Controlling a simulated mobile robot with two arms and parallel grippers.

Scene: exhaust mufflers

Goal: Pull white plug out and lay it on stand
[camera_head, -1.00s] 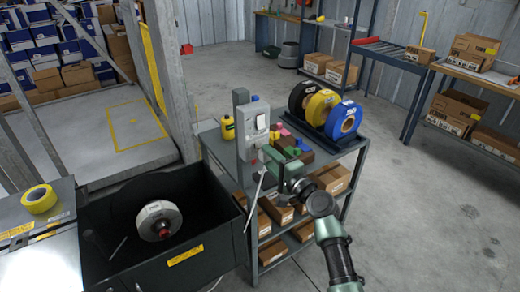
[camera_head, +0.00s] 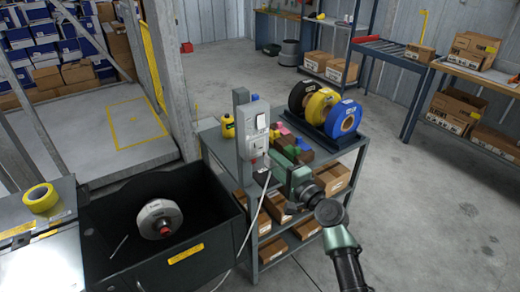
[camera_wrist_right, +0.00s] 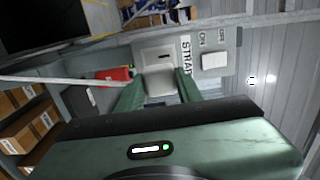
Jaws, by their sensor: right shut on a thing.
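The white plug (camera_wrist_right: 160,84) is between the fingers of my right gripper (camera_wrist_right: 158,92) in the right wrist view. My right gripper is shut on it, in front of the pale socket box (camera_head: 257,134) on the grey post. The fingers mostly hide the plug in the head view, where the right gripper (camera_head: 272,160) is just right of and below the box. I cannot tell whether the plug still touches the socket. A white cable (camera_head: 254,217) hangs down from near the gripper. The grey stand with shelves (camera_head: 212,143) is below. My left gripper is not in view.
Black, yellow and blue spools (camera_head: 323,112) stand at the stand's back right. Small coloured blocks (camera_head: 287,140) and a yellow bottle (camera_head: 228,126) are on its top. A dark bin (camera_head: 118,220) with a reel stands left. Cardboard boxes fill the lower shelves.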

